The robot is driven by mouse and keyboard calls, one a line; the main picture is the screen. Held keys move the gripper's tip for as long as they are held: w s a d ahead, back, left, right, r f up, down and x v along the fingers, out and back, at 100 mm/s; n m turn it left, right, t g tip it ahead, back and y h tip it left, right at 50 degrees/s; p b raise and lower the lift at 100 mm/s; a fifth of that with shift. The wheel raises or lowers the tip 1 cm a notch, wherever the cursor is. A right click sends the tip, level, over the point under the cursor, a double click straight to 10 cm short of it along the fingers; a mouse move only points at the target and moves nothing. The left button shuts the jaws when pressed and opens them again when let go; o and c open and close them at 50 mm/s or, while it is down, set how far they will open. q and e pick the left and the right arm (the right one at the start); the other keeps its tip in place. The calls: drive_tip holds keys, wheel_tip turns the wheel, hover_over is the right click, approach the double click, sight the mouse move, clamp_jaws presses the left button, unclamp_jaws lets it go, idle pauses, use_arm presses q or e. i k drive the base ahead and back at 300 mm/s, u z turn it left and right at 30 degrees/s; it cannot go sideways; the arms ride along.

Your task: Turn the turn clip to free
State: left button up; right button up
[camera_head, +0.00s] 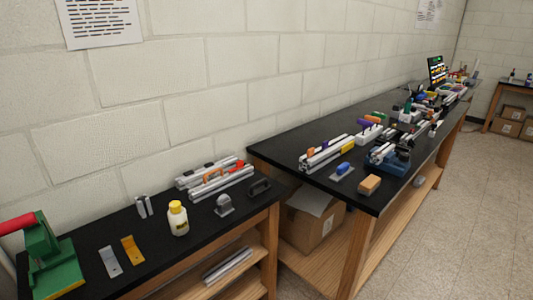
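I cannot pick out the turn clip with certainty at this size. Silver extrusion pieces (222,186) lie at the back of the near bench, with an orange handle-like part (212,175) and a red part (240,164) on them. More extrusion (322,160) lies on the farther bench, carrying small orange, purple and yellow parts (348,148). A small blue part (343,168) sits on a light plate in front of it. Any of these small coloured parts is too small to read as free or locked. Neither gripper is in view.
The near black bench (185,255) holds a green press (55,262), metal brackets (133,249), a yellow-capped bottle (178,219) and a black handle (260,187). The farther bench holds a tan block (370,184), a blue vise (390,163) and a screen (437,70). Floor at right is clear.

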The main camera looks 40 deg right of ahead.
sight(240, 164)
drive_tip(key=z, duration=0.9)
drive_tip(key=i, duration=0.85)
drive_tip(key=z, duration=1)
